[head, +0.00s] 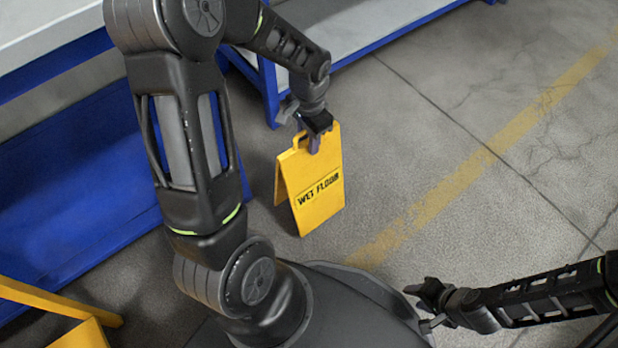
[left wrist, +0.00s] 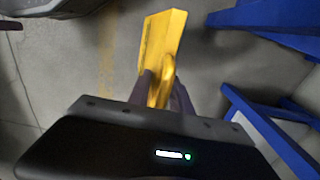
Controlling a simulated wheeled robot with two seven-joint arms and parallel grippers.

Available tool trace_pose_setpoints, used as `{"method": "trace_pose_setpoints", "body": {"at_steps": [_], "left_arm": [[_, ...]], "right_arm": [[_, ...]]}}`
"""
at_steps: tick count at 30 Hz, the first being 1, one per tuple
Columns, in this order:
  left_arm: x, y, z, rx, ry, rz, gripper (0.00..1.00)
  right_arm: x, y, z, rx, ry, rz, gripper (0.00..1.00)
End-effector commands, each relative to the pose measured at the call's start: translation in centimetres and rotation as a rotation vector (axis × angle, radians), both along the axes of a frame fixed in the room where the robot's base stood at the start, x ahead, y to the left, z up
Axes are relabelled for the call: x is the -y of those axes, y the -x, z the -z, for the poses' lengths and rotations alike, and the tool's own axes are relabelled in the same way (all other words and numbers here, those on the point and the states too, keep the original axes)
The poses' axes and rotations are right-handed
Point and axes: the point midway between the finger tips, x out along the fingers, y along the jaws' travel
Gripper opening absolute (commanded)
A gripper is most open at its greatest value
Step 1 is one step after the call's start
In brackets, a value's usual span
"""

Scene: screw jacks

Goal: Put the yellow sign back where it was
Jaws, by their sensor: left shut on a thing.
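The yellow sign (head: 318,197) is a folding A-frame with "WET FLOOR" on its face, upright and partly spread in the head view. I cannot tell whether its feet touch the floor. My left gripper (head: 314,143) is shut on the top of the sign, at its handle. In the left wrist view the yellow sign (left wrist: 160,42) extends away from between the fingers of my left gripper (left wrist: 164,95). My right gripper (head: 428,305) is empty at the lower right, apart from the sign; its fingers look spread apart.
A blue-framed bench (head: 268,85) stands just behind and left of the sign. Another blue structure (head: 75,190) is at the left. Yellow bars (head: 60,302) show at lower left. A faded yellow line (head: 460,180) crosses the concrete floor, which is clear to the right.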

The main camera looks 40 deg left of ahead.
Motion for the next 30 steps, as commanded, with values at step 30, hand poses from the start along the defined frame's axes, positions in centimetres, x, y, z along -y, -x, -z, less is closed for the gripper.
{"method": "trace_pose_setpoints", "body": {"at_steps": [30], "left_arm": [[0.0, -0.1, 7.6, 0.003, 0.000, -0.001, 0.00]], "right_arm": [[-0.1, -0.6, 3.8, 0.017, 0.003, 0.008, 0.36]]}}
